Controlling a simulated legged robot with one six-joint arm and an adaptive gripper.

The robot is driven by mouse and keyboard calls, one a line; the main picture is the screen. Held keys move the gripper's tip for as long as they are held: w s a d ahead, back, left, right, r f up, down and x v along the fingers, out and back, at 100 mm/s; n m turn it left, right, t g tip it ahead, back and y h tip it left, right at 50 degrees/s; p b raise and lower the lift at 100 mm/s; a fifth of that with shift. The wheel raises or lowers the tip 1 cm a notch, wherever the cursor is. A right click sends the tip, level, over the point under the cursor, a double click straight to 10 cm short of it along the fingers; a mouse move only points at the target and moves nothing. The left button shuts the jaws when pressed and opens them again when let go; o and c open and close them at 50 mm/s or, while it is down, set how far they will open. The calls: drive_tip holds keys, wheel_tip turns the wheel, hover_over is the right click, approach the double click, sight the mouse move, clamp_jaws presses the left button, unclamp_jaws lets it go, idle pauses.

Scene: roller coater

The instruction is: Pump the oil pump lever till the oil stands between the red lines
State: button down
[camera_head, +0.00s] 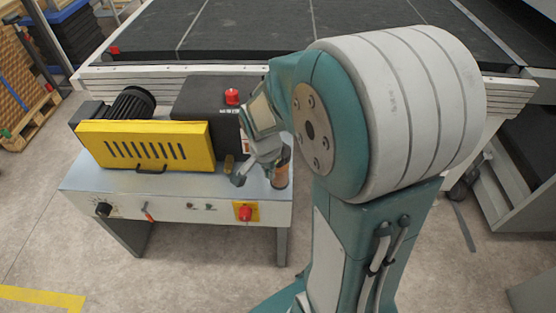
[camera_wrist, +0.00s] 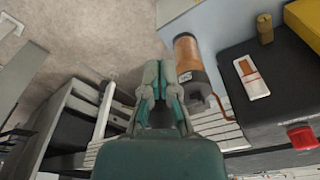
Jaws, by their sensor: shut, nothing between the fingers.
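An orange-brown cylinder with a dark end and a small label (camera_wrist: 186,54) stands on the machine's table, right beside my gripper (camera_wrist: 154,68) in the wrist view. In the head view the cylinder (camera_head: 281,177) shows partly behind my gripper (camera_head: 240,178). My gripper is shut and empty. A thin copper-coloured rod (camera_wrist: 218,106) lies by the cylinder's dark end; I cannot tell whether it is the pump lever. A white plate with an orange window (camera_wrist: 252,78) is on the black box; the oil level and red lines are too small to read.
A yellow slotted cover (camera_head: 140,146) and dark motor (camera_head: 131,103) stand on the table's left. The black box (camera_head: 195,101) carries a red button (camera_head: 232,97). Another red switch (camera_head: 245,213) is on the front panel. A conveyor (camera_head: 250,35) lies behind. The floor in front is clear.

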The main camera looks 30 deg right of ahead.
drive_tip(key=shift+r, duration=0.15)
wheel_tip(320, 180, up, 12)
drive_tip(key=a, duration=0.1)
drive_tip(key=shift+s+f, duration=0.2)
drive_tip(key=shift+a, duration=0.15)
idle(0.8)
drive_tip(key=s+a+r+n+t, duration=0.2)
drive_tip(key=s+a+n, duration=0.1)
drive_tip(key=s+n, duration=0.2)
drive_tip(key=s+a+r+n+t+y, duration=0.1)
drive_tip(key=s+a+r+n+t, duration=0.1)
drive_tip(key=s+n, duration=0.4)
drive_tip(key=shift+a+n+t, duration=0.6)
drive_tip(key=shift+a+n, duration=0.5)
drive_tip(key=shift+r, duration=0.1)
